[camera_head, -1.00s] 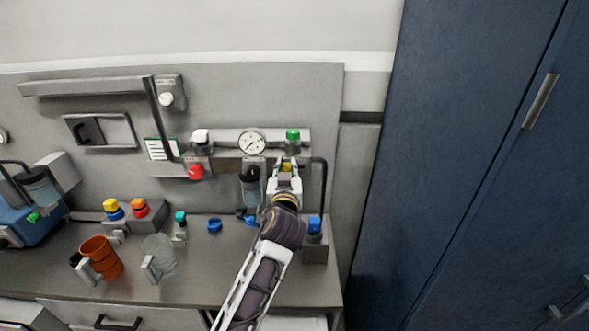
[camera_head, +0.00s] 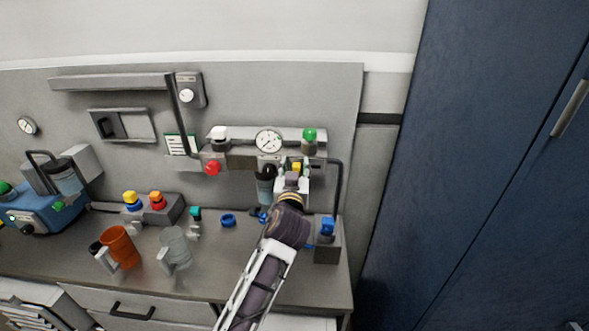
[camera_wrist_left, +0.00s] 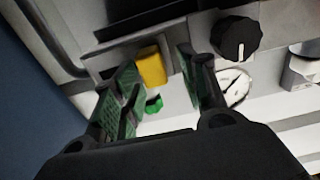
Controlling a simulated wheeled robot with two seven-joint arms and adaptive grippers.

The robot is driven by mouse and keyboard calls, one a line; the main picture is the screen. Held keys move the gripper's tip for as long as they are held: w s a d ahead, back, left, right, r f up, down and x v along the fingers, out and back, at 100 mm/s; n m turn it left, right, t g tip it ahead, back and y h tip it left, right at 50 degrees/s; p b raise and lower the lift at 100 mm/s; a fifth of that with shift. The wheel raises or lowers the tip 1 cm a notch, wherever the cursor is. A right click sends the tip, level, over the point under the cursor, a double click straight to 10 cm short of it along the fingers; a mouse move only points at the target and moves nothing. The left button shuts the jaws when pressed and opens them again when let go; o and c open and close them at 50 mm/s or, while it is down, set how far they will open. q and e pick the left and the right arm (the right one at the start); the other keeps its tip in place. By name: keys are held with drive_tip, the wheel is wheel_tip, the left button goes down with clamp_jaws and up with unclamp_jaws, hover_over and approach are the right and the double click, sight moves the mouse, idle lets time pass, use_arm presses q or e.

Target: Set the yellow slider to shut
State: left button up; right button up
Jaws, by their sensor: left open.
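The yellow slider (camera_head: 296,167) is a small yellow block on the grey panel fitting, under the green knob and right of the round gauge. In the left wrist view the yellow slider (camera_wrist_left: 152,66) shows between and just beyond my fingers. My left gripper (camera_head: 293,176) is at the slider, and in its wrist view the gripper (camera_wrist_left: 160,85) is open with a finger on each side of the yellow block. I cannot tell whether either finger touches it. My right gripper is not in view.
A white-faced gauge (camera_head: 269,141), a green knob (camera_head: 310,135) and a red knob (camera_head: 212,167) sit close around. A dark cylinder (camera_head: 265,186) hangs just left of my gripper. A black pipe (camera_head: 339,185) runs down at right. Mugs stand on the bench.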

use_arm(q)
drive_tip(key=s, duration=1.2)
idle(0.5)
drive_tip(key=shift+a, duration=0.1)
idle(0.4)
